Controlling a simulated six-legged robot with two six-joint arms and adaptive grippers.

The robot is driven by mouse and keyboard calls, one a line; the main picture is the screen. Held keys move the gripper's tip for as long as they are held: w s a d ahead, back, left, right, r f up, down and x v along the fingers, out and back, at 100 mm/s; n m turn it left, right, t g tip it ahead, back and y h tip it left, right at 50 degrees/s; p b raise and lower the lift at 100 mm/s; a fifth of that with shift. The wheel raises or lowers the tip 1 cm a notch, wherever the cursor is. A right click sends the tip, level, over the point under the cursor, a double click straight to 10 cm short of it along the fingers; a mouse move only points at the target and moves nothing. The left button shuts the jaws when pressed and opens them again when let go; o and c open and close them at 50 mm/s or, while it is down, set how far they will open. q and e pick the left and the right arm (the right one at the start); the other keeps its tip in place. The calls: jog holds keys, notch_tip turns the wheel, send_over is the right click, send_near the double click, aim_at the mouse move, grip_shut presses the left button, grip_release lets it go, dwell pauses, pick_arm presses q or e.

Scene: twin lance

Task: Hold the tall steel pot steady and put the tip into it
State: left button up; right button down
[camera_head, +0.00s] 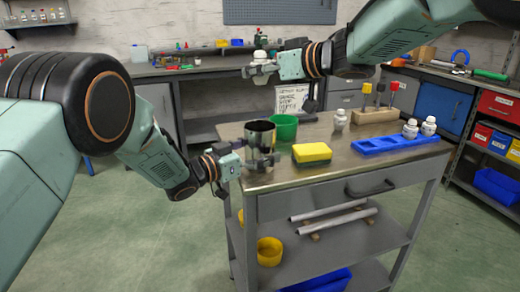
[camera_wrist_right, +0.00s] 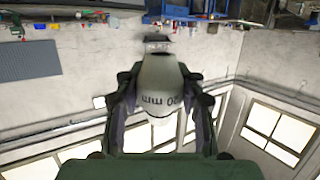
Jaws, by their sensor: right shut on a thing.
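The tall steel pot (camera_head: 259,137) stands upright near the left edge of the grey workbench, beside a green cup. My left gripper (camera_head: 264,161) is at the pot's lower part, with its fingers close against the wall; I cannot tell whether they clamp it. My right gripper (camera_head: 262,70) is shut on a white tip (camera_head: 260,57) and holds it in the air above the pot, apart from it. The right wrist view shows the tip (camera_wrist_right: 162,84) between both fingers, with dark "20 mm" lettering upside down. The pot's inside bottom is hidden.
The green cup (camera_head: 284,128) stands right behind the pot. A yellow sponge (camera_head: 312,154) lies in front. A wooden block (camera_head: 375,116) holds tools at the back.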

pick_arm(q)
jog(key=c, duration=1.3)
dwell(0.4)
